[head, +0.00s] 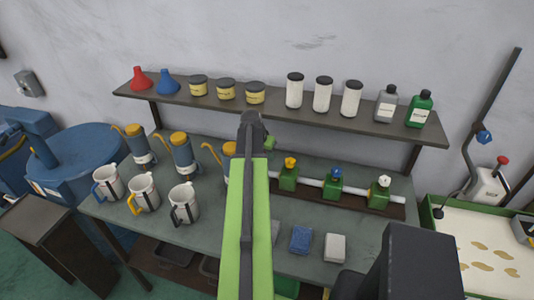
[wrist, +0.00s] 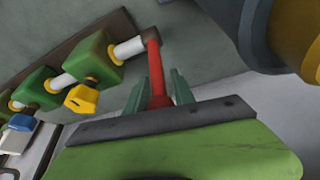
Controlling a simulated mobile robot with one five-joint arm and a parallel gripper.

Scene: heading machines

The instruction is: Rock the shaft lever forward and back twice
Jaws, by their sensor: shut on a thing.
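The red shaft lever (wrist: 156,62) stands at the end of a white shaft (wrist: 128,49) in the wrist view. My gripper (wrist: 157,88) has its green fingers on either side of the lever and is shut on it near its lower visible end. In the head view, my gripper (head: 268,144) is partly hidden behind my arm, and the lever is hidden there too. The white shaft (head: 311,183) runs right from behind my arm through several green blocks, topped by a yellow knob (head: 290,161), a blue knob (head: 336,172) and a white knob (head: 384,180).
Oil cans (head: 182,155) and mugs (head: 143,193) stand on the bench left of my arm. A shelf (head: 275,106) with funnels, tins and bottles is behind. A blue block (head: 301,240) and a pale block (head: 335,248) lie at the front.

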